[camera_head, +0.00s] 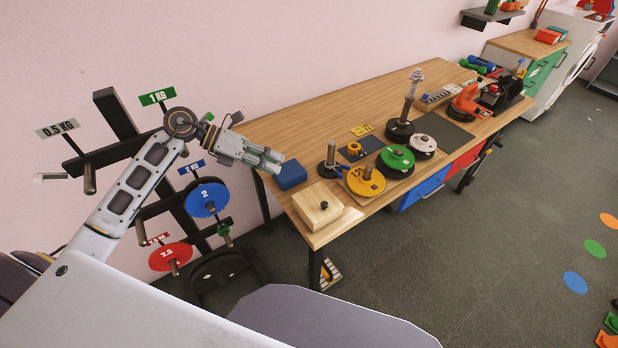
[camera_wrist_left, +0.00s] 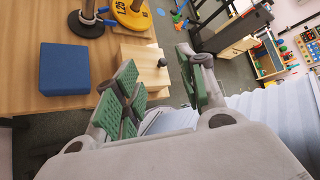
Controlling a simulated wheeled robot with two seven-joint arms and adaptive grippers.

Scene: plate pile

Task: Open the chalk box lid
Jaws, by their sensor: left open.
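A light wooden box with a black knob (camera_head: 317,204), which looks like the chalk box, sits near the table's front left corner. Its lid looks shut. In the left wrist view the box (camera_wrist_left: 140,51) lies beyond the fingers and is partly hidden by one of them; its black knob (camera_wrist_left: 162,62) shows. My left gripper (camera_head: 265,157) is in the air near the table's left end, up and left of the box in the head view. Its green-padded fingers (camera_wrist_left: 158,88) are apart and empty, not touching the box. My right gripper is not in view.
A blue block (camera_head: 290,174) sits behind the box. Weight plates on posts, such as the yellow plate (camera_head: 366,181) and green plate (camera_head: 395,161), stand to the box's right. A weight rack (camera_head: 118,122) stands left of the table. Bare tabletop (camera_head: 300,120) lies toward the wall.

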